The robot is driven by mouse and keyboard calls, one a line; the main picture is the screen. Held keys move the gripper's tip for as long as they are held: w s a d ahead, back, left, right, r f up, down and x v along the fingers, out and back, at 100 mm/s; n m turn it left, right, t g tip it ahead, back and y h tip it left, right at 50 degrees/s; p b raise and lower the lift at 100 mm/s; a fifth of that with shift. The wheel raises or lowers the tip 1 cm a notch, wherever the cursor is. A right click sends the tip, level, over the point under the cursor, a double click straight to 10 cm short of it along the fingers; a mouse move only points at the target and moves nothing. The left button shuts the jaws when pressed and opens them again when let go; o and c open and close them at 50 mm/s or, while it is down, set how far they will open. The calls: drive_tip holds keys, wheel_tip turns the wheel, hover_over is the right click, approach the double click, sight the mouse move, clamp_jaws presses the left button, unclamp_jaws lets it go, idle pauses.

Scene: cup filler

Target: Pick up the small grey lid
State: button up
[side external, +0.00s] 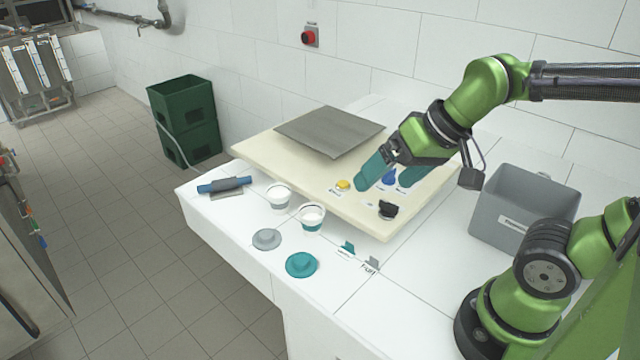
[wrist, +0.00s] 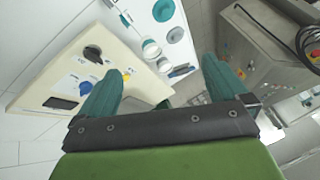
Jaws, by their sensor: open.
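The small grey lid (side external: 267,239) lies flat on the white counter near its front edge, beside the teal lid (side external: 301,265). In the wrist view the grey lid (wrist: 175,35) is near the top, below the teal lid (wrist: 163,10). My gripper (side external: 385,185) is open and empty, with teal fingers, above the cream panel with the knobs. It is well apart from the grey lid, which lies to its lower left in the side view. In the wrist view the gripper (wrist: 158,75) has its fingers spread wide.
A blue-handled scraper (side external: 224,186) lies further left. The cream panel (side external: 290,175) carries yellow, blue and black knobs (side external: 388,209) and a grey plate (side external: 330,130). A grey bin (side external: 525,210) stands right.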

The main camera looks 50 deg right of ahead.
drive_tip(key=w+a+f+n+g, duration=0.1)
drive_tip(key=w+a+n+g, duration=0.15)
drive_tip(key=w, duration=0.85)
drive_tip(key=n+g+h, duration=0.2)
drive_tip(key=n+g, duration=0.2)
hover_over(264, 233)
drive_tip(key=shift+m+t, duration=0.25)
wheel_tip(264, 233, down, 15)
drive_tip(key=shift+w+a+f, duration=0.1)
drive_tip(key=shift+f, duration=0.05)
wheel_tip(264, 233, down, 6)
drive_tip(key=shift+f, duration=0.25)
drive_tip(key=c, duration=1.1)
